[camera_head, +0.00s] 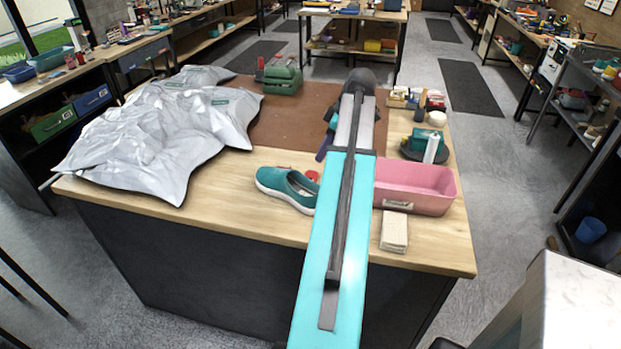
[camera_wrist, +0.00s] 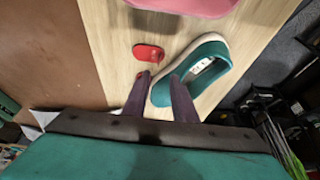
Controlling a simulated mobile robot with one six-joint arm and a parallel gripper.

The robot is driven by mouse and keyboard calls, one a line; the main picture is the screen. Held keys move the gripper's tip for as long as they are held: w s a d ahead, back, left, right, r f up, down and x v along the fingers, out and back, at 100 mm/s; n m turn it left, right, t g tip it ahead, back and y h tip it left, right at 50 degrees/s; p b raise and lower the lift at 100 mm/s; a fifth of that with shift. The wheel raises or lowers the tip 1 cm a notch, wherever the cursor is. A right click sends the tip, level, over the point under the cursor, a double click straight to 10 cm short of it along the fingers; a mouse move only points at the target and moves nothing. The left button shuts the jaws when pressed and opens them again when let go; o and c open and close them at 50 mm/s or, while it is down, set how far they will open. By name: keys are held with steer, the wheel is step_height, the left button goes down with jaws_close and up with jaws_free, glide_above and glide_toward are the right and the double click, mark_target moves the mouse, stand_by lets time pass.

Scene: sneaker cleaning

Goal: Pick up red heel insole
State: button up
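The red heel insole (camera_wrist: 148,52) lies flat on the wooden tabletop in the wrist view, just beyond my left fingertip. A small part of it (camera_head: 312,175) shows in the head view beside my arm. My gripper (camera_wrist: 160,77) is open, with its two dark fingers apart and nothing held between them. The right finger overlaps the teal shoe (camera_wrist: 213,51) in the picture; I cannot tell whether they touch. In the head view the shoe (camera_head: 280,186) sits left of my arm, which hides most of my gripper.
A pink bin (camera_head: 420,198) stands right of my arm, with a pale block (camera_head: 394,232) in front. A brown mat (camera_head: 285,125) covers the table's back part. A crumpled grey sheet (camera_head: 150,135) lies left. Tools and a white bottle (camera_head: 431,149) stand at the back right.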

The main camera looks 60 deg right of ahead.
mark_target(311, 174)
steer(key=shift+p+x, duration=0.65)
steer(key=shift+x, duration=2.4)
steer(key=shift+s, duration=0.1)
steer(key=shift+f, duration=0.2)
steer(key=shift+p+x, duration=1.35)
steer(key=shift+x, duration=1.1)
steer(key=shift+d, duration=0.1)
jaws_close()
